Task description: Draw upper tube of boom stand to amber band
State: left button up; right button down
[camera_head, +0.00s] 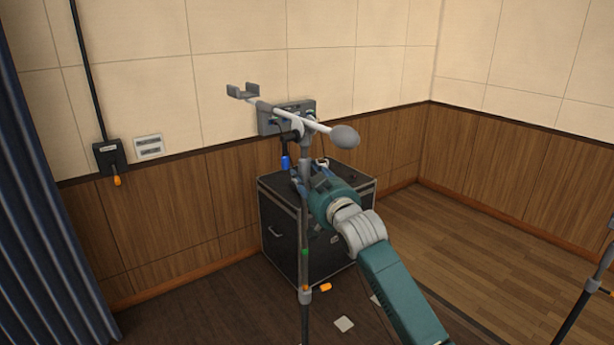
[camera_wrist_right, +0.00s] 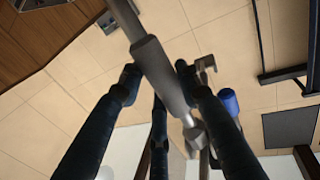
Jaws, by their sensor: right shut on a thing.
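The boom stand's upper tube (camera_head: 305,222) rises upright in the middle of the head view. It carries a tilted boom (camera_head: 290,117) with a grey counterweight (camera_head: 345,136). Low on the tube are a green band (camera_head: 305,252) and a small amber band (camera_head: 305,283), just above the grey collar (camera_head: 305,297) with its orange knob (camera_head: 325,287). My right gripper (camera_head: 302,175) is shut on the tube below the boom. In the wrist view, its dark fingers are around a grey sleeve (camera_wrist_right: 158,72) of the stand. My left gripper is out of view.
A black flight case (camera_head: 285,235) stands close behind the stand. A wall panel (camera_head: 287,117) with cables is behind the boom. A dark curtain (camera_head: 45,210) hangs at the left. Part of another stand (camera_head: 590,285) shows at the right edge. Wood floor (camera_head: 475,245) is clear at the right.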

jog(key=c, duration=1.3)
grip_release()
jog(key=shift+r, duration=0.7)
jog(key=shift+o, duration=0.6)
jog(key=shift+f, duration=0.4)
jog(key=shift+s+d+f, duration=0.1)
jog(key=shift+s+d, duration=0.1)
jog(key=shift+s, duration=0.35)
jog(key=v, duration=1.1)
jog(key=shift+w, duration=0.1)
